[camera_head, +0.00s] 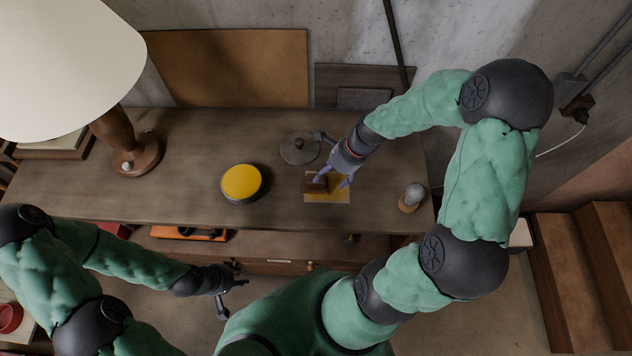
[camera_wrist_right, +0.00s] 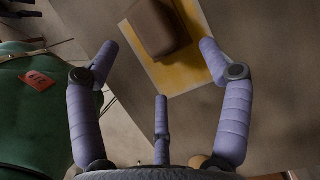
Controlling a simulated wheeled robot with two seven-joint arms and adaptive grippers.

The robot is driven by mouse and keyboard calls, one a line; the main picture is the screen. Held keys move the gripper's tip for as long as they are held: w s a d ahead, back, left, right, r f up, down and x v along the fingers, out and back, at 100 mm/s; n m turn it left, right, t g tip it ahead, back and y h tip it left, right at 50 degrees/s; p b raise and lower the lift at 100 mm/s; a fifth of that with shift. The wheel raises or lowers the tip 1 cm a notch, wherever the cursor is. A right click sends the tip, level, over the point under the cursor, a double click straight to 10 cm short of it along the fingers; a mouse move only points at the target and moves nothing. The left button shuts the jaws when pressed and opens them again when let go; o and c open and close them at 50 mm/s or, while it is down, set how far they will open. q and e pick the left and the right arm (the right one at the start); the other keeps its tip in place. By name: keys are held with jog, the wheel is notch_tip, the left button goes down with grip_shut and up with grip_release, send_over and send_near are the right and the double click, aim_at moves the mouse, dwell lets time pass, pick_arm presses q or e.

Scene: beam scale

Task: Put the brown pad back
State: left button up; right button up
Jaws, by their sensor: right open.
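The brown pad (camera_head: 314,187) is a small brown block lying on a yellow mat (camera_head: 338,196) near the front edge of the worktop. It also shows in the right wrist view (camera_wrist_right: 155,27), at the top middle on the yellow mat (camera_wrist_right: 186,70). My right gripper (camera_head: 332,181) is open above the mat, close to the pad, and partly hides it in the head view. In the wrist view its fingers (camera_wrist_right: 157,48) are spread with nothing between them; the pad lies beyond their tips. My left gripper (camera_head: 232,287) is open and empty, low in front of the worktop.
A round black thing with a yellow top (camera_head: 242,182) stands left of the mat. A grey disc with a knob (camera_head: 299,148) lies behind it. A small knobbed object (camera_head: 412,196) stands right. A lamp (camera_head: 135,155) is at far left. The worktop (camera_head: 190,155) between is clear.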

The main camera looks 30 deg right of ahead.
aim_at(324, 180)
jog(key=x, duration=0.5)
jog(key=shift+a+r, duration=0.1)
jog(key=shift+a, duration=0.15)
jog(key=shift+s, duration=0.1)
jog(key=c, duration=1.5)
jog(key=shift+r, duration=0.1)
